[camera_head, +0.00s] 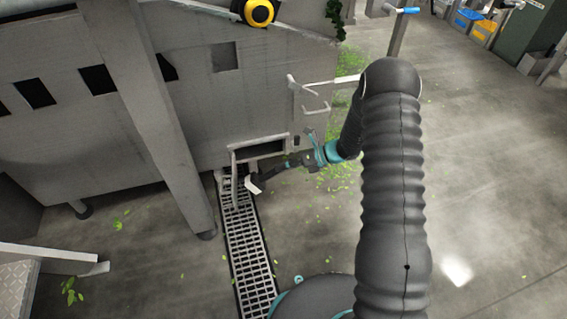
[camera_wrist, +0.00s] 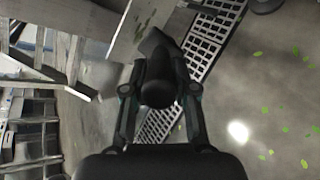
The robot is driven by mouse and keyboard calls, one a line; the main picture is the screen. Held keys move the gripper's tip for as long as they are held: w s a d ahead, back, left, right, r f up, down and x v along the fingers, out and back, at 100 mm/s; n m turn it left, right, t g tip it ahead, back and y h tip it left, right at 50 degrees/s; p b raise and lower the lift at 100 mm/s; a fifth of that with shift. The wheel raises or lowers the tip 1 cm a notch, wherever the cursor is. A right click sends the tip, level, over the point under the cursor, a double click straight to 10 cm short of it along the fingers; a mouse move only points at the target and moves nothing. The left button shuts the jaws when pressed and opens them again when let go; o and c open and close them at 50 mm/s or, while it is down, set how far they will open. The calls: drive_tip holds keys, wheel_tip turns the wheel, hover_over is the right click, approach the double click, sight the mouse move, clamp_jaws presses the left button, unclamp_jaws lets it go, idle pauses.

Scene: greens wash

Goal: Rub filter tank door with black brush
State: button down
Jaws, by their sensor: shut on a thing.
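My gripper (camera_head: 292,161) reaches in from the right, low beside the big grey metal tank (camera_head: 225,110). It is shut on the black brush (camera_head: 268,176), whose dark handle points left and down. A pale piece at the brush's far end lies close to a light metal frame at the tank's foot; I cannot tell whether they touch. In the wrist view the brush (camera_wrist: 158,82) sits between the two fingers, its far end over the floor grate. I cannot clearly make out the filter tank door; a framed dark opening (camera_head: 262,149) is just above the brush.
A slotted floor drain (camera_head: 250,255) runs under the brush. A slanted grey leg (camera_head: 165,125) stands left of it. A bent bracket (camera_head: 310,98) sticks out from the tank's right end. Green leaves litter the floor. The floor at right is mostly clear.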

drive_tip(key=shift+s+d, duration=0.25)
drive_tip(key=shift+s, duration=0.95)
drive_tip(key=shift+d, duration=0.1)
drive_tip(key=shift+w+d+p, duration=0.15)
drive_tip(key=shift+d+p, duration=0.15)
drive_tip(key=shift+d, duration=1.15)
drive_tip(key=shift+w+d+p, duration=0.15)
drive_tip(key=shift+d+p, duration=0.15)
drive_tip(key=shift+d, duration=1.25)
drive_tip(key=shift+w+d, duration=0.15)
drive_tip(key=shift+d, duration=1.25)
